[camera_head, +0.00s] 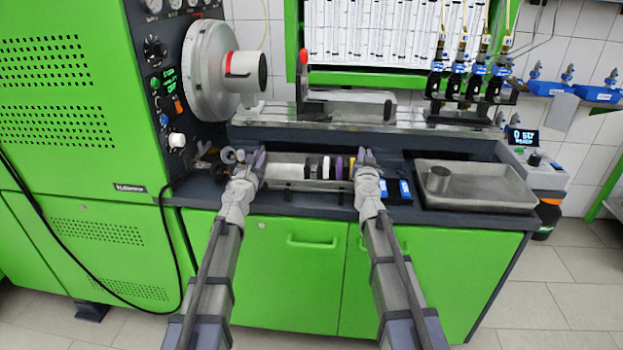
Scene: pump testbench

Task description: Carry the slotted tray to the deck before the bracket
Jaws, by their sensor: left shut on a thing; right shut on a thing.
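The slotted tray (283,172) is a shallow grey tray at the middle of the bench front. Several upright discs, black, white, purple and yellow, stand in its right half. My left gripper (258,160) is shut on the tray's left end. My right gripper (360,160) is shut on its right end. The fingertips partly hide both ends. I cannot tell whether the tray touches the dark deck (306,205) or hangs just above it.
A metal pan (485,198) with a cup (438,181) in it is at the right. Blue-and-black small items (400,190) lie beside my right gripper. Wrench-like grey tools (205,152) lie at the left. The chuck (225,72) overhangs the back left.

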